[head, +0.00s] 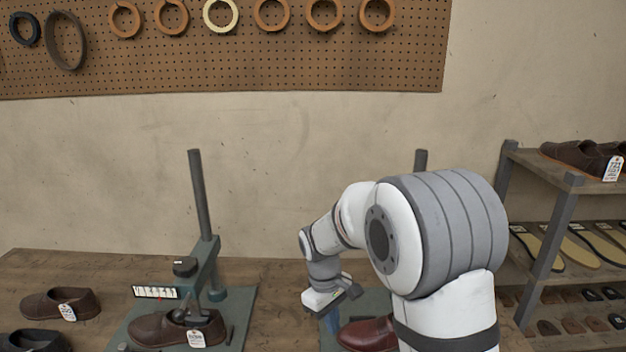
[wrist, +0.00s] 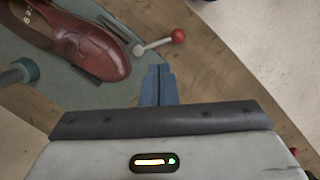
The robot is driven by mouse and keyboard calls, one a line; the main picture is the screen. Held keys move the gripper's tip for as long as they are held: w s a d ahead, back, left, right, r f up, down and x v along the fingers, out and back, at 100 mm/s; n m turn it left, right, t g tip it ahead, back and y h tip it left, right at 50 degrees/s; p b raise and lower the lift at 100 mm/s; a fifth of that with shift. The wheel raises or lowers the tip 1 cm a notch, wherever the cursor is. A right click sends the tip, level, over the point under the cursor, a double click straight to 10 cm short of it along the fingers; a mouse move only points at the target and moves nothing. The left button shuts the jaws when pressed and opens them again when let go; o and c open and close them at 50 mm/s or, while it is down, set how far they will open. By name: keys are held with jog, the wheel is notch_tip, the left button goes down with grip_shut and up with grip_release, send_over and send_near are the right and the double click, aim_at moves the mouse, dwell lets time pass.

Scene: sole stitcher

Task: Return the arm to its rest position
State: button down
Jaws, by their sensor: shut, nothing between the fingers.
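My gripper (head: 330,318) hangs at the end of my bent arm, over the bench to the left of a reddish-brown shoe (head: 368,335). In the wrist view its blue fingers (wrist: 159,84) are together with nothing between them. The same shoe (wrist: 88,40) lies on a green base plate (wrist: 75,88) at the upper left of the wrist view, apart from the fingers. A lever with a red ball knob (wrist: 178,36) is just beyond the fingertips. My arm hides much of the right-hand stitcher in the head view.
A second stitcher (head: 203,265) stands on the bench at left with a brown tagged shoe (head: 160,328) under it. Other shoes (head: 60,304) lie at far left. A shelf rack (head: 545,240) with shoes and soles stands at right. A pegboard (head: 230,60) with rings hangs on the wall.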

jog(key=s+d+r+m+t, duration=0.2)
jog(key=s+d+r+m, duration=0.2)
jog(key=s, duration=0.6)
jog(key=s+d+r+m+t+y, duration=0.1)
jog(key=s+d+r+m, duration=0.4)
jog(key=s, duration=0.5)
notch_tip(320, 180, up, 2)
jog(key=shift+s+d+r+t+y, duration=0.1)
jog(key=shift+s+d+t+y, duration=0.25)
jog(key=shift+d+t, duration=0.45)
jog(key=c, duration=2.1)
grip_release()
jog(key=shift+d, duration=0.1)
jog(key=shift+c, duration=0.2)
